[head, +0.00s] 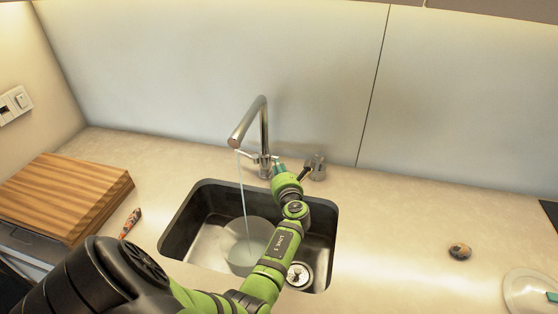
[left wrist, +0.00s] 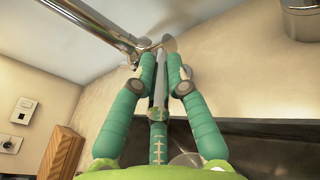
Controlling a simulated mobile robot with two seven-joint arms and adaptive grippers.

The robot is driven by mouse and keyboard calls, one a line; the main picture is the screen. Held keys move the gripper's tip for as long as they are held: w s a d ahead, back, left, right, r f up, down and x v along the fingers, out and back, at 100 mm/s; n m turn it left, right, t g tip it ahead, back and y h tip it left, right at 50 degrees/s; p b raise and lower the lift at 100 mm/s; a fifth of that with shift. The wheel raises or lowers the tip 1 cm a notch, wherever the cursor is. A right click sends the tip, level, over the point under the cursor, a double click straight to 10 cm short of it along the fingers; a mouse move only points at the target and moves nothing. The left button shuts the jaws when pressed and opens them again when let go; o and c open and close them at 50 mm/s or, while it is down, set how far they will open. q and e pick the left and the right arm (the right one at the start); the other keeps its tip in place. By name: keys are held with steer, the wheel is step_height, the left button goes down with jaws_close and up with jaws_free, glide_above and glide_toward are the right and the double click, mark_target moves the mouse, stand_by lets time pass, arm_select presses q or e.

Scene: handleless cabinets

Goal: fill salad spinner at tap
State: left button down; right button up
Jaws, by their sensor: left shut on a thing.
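The tap (head: 262,125) stands behind the sink, and a thin stream of water (head: 243,195) falls from its spout. A translucent round bowl, apparently the salad spinner (head: 236,252), sits in the sink under the stream; my arm hides its right part. How full it is I cannot tell. My left gripper (head: 278,168) is at the tap's base, above the sink's back edge. In the left wrist view its two green fingers (left wrist: 160,68) are closed around the tap's slim metal lever (left wrist: 158,92). My right gripper is not in view.
The sink (head: 190,232) has a drain (head: 299,275) at its right. A metal cylinder (head: 317,167) stands right of the tap. A wooden board (head: 65,195) lies at the left, a clear lid (head: 528,290) at the far right. A small round item (head: 460,252) lies on open counter.

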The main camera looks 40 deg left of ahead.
arm_select(q)
steer(key=shift+r, duration=0.15)
steer(key=c, duration=1.3)
jaws_free()
steer(key=shift+w, duration=0.1)
steer(key=shift+o, duration=0.2)
steer(key=f+v, duration=0.1)
steer(key=v, duration=0.6)
steer(key=shift+d+r, duration=0.25)
steer(key=shift+r, duration=0.15)
